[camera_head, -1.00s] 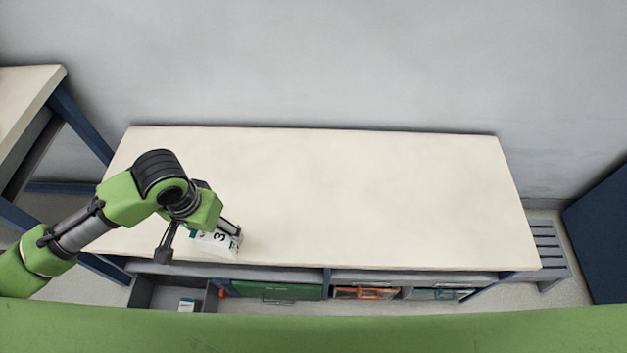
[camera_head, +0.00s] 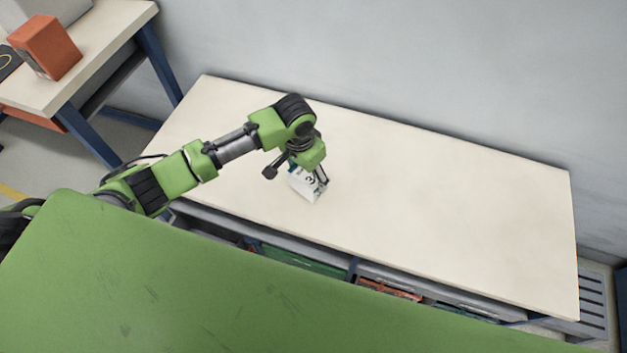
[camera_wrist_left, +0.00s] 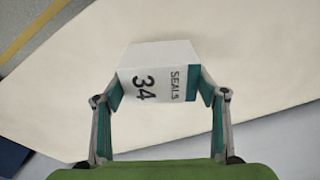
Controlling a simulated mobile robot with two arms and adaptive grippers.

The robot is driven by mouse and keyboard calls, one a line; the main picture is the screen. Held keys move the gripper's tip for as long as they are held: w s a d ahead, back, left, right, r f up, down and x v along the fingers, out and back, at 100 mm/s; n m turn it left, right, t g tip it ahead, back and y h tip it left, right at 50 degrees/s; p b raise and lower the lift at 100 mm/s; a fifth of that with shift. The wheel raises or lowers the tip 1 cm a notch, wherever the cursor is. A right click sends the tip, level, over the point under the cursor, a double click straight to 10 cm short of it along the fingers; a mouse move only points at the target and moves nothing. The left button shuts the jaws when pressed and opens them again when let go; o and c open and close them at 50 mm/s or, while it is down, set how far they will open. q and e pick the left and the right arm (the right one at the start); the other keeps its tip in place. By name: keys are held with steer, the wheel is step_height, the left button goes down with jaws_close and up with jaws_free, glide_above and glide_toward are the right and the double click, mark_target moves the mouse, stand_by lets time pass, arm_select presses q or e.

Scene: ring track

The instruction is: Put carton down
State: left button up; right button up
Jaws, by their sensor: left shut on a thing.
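The carton (camera_head: 306,184) is a small white box with a teal band, marked "34" and "SEALS". My left gripper (camera_head: 300,172) is shut on it, over the left part of the cream bench top (camera_head: 430,200). In the left wrist view the carton (camera_wrist_left: 150,75) sits between the two fingers of the gripper (camera_wrist_left: 160,95), one on each side. I cannot tell whether its underside touches the bench top. My right gripper is not in view.
The bench top around the carton is bare. Drawers and bins, one green (camera_head: 303,262) and one orange (camera_head: 390,288), sit under its front edge. Another table (camera_head: 110,50) at the upper left holds an orange box (camera_head: 45,47). A grey wall stands behind.

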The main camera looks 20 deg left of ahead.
mark_target(309, 175)
arm_select(q)
steer(key=shift+w+d+f, duration=0.4)
steer(key=shift+f, duration=0.2)
steer(key=shift+w+d+f, duration=0.1)
steer(key=shift+f, duration=0.85)
steer(key=shift+w+d+f, duration=0.1)
steer(key=shift+f, duration=0.8)
steer(key=shift+s, duration=0.1)
steer(key=o, duration=1.2)
steer(key=shift+f, duration=0.1)
steer(key=r, duration=0.4)
steer(key=s+r, duration=0.1)
steer(key=r, duration=0.3)
steer(key=r+p, duration=0.1)
steer(key=r, duration=0.3)
steer(key=shift+s+a+r, duration=0.1)
steer(key=shift+s+a, duration=0.05)
steer(key=shift+a, duration=0.2)
